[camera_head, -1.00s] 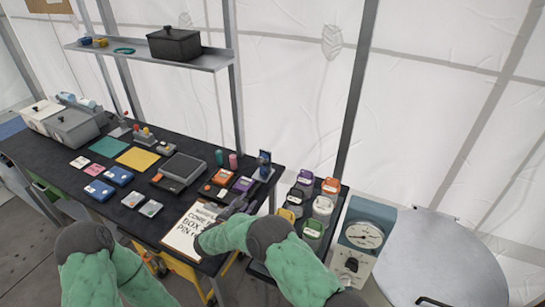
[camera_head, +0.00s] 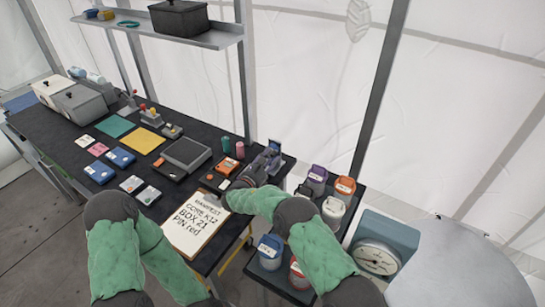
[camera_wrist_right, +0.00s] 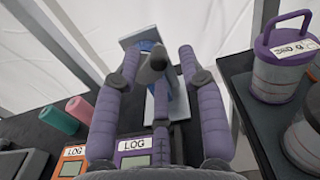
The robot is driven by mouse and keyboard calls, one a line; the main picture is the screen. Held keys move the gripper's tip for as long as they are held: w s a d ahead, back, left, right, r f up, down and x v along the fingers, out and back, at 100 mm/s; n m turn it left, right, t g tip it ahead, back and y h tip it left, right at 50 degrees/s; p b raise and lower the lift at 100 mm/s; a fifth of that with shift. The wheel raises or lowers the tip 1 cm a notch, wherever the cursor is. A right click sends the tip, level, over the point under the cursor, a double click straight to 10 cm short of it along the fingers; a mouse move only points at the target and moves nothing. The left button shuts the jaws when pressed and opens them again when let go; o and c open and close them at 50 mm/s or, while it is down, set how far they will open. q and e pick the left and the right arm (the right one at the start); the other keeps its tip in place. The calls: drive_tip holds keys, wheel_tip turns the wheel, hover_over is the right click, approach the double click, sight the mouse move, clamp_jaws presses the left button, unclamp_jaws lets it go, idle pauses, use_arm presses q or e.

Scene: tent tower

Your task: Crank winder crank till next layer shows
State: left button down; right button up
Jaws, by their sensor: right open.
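The winder (camera_head: 275,147), a small upright device with a blue part and a pale grey plate, stands at the right end of the black bench. In the right wrist view its grey plate (camera_wrist_right: 178,100) is behind the fingers, and a dark rounded knob, seemingly the crank handle (camera_wrist_right: 152,68), shows between them. My right gripper (camera_head: 266,162) is open at the winder, its purple-grey fingers (camera_wrist_right: 159,58) on either side of the knob. Whether they touch it I cannot tell. The winder's layers are not readable. My left arm is at the lower left; its gripper is out of view.
Orange (camera_wrist_right: 72,162) and purple LOG boxes lie just below the gripper. Teal and pink cylinders (camera_wrist_right: 78,109) stand to the left. A clipboard (camera_head: 198,222) lies at the bench front. Several lidded canisters (camera_head: 333,208) stand on a lower shelf at right, beside a dial gauge (camera_head: 377,257).

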drive_tip(key=shift+x, duration=1.3)
drive_tip(key=shift+c, duration=0.3)
clamp_jaws()
drive_tip(key=shift+r, duration=0.15)
